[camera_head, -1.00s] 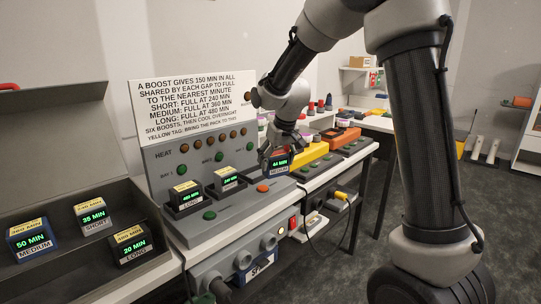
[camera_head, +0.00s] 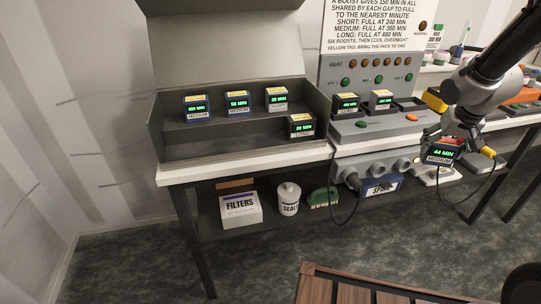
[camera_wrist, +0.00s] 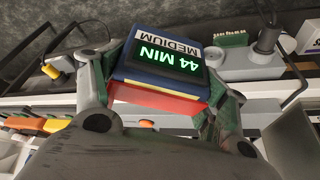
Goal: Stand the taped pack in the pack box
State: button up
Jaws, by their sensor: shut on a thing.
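My gripper (camera_head: 450,143) is shut on a blue medium pack (camera_head: 439,156), whose green display reads 44 MIN. In the wrist view the held pack (camera_wrist: 160,60) fills the space between my fingers, with a red part along its lower edge. I cannot make out clear tape on it. It is in the air in front of the charger at the right. The pack box (camera_head: 241,141) is the grey open case at the left, lid raised. Several packs stand in it: two blue medium packs (camera_head: 197,107) (camera_head: 238,104), a short pack (camera_head: 277,101) and a long pack (camera_head: 301,126).
The charger (camera_head: 375,127) right of the box holds two packs, with an empty bay beside them. A FILTERS box (camera_head: 240,209), a white tub (camera_head: 288,200) and a green item are on the shelf below. A brown wooden surface (camera_head: 350,293) is at the bottom; carpet between is clear.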

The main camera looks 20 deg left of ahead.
aim_at(225, 147)
jog(key=k+j+u, duration=0.1)
jog(key=u, duration=0.35)
jog(key=k+j+u, duration=0.25)
jog(key=u, duration=0.2)
jog(key=i+j+u, duration=0.1)
jog(key=i+u, duration=0.4)
jog(key=u, duration=0.15)
